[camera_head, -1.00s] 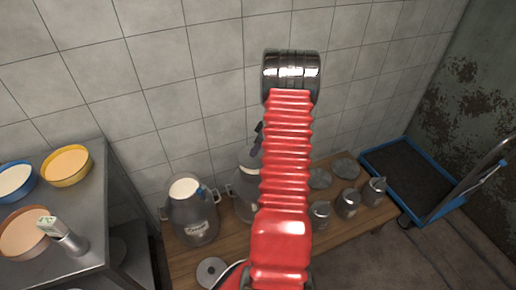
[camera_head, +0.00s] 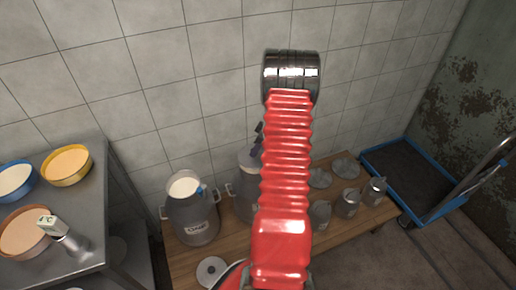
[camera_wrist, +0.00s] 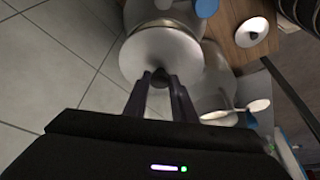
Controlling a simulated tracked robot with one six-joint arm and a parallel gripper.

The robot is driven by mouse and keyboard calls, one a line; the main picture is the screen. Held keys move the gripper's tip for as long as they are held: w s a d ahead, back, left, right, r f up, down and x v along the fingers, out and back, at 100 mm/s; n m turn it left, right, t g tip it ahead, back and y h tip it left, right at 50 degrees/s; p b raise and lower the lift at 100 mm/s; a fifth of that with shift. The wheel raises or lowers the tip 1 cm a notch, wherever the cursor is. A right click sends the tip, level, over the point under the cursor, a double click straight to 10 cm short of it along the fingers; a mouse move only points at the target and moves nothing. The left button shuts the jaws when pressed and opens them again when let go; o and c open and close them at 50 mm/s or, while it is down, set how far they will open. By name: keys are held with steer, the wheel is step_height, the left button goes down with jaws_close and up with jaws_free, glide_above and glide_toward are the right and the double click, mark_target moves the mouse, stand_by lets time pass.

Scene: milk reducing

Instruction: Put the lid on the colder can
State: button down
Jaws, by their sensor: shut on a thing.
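My gripper (camera_wrist: 160,80) is shut on the dark knob of a round grey lid (camera_wrist: 160,53). In the head view, the gripper's dark fingers (camera_head: 258,135) show left of my red arm, above the second can's mouth. The lid is at this mouth; I cannot tell whether it is seated. The second can (camera_head: 244,205) is grey metal, partly hidden by my arm. Another lid (camera_head: 211,271) lies flat on the bench, front left.
The wooden bench (camera_head: 180,265) also holds several small metal vessels, such as the one (camera_head: 348,203) at right, and flat discs (camera_head: 345,168). A metal table (camera_head: 85,205) at left holds milk bowls and a thermometer (camera_head: 58,232). A blue-edged cart (camera_head: 420,185) stands right.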

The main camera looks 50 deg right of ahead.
stand_by(0.3)
steer(key=c, duration=1.4)
jaws_free()
steer(key=shift+o, duration=0.2)
steer(key=o, duration=0.4)
steer(key=shift+o, duration=0.2)
steer(key=shift+w, duration=0.1)
steer(key=shift+r, duration=3.5)
jaws_close()
